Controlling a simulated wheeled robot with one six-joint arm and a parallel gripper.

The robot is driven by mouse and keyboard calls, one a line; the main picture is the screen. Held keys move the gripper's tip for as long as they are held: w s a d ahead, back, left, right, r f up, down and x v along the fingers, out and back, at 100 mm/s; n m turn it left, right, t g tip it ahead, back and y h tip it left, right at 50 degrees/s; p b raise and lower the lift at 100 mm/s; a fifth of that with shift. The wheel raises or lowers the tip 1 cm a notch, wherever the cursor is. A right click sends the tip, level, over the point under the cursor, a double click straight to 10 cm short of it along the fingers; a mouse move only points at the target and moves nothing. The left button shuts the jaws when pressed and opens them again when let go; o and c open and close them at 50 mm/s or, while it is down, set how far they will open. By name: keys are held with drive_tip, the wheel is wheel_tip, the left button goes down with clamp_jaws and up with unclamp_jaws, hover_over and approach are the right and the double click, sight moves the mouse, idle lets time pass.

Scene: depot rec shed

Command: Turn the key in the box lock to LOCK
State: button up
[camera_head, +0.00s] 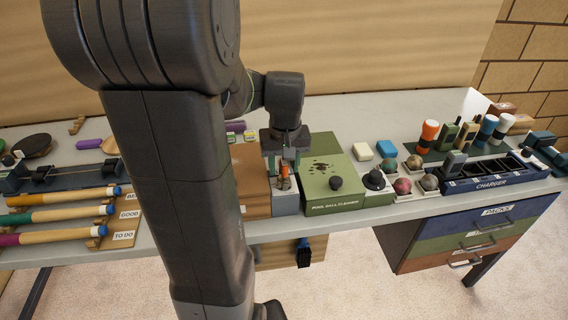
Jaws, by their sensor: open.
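My gripper (283,162) points down over a small grey block (286,202) near the front edge of the bench. Its fingers are open around or just above a small upright orange piece (285,183) on that block. The orange piece looks like the key, but it is too small to be sure. I cannot tell whether the fingers touch it. A brown box (252,182) stands directly left of the grey block. My arm hides part of this box. No LOCK marking can be read, and the key's angle is unclear.
A green pool ball cleaner (333,190) stands close to the right of the grey block. Several balls and a blue charger rack (490,183) are farther right. Cues (60,217) lie at the left. The bench (390,112) is clear at the back right.

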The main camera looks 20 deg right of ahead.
clamp_jaws()
drive_tip(key=n, duration=0.4)
drive_tip(key=shift+n+y+p, duration=0.3)
drive_tip(key=shift+p, duration=0.05)
drive_tip(key=shift+n, duration=0.3)
drive_tip(key=n, duration=0.4)
drive_tip(key=shift+n+y, duration=0.3)
drive_tip(key=shift+n, duration=0.1)
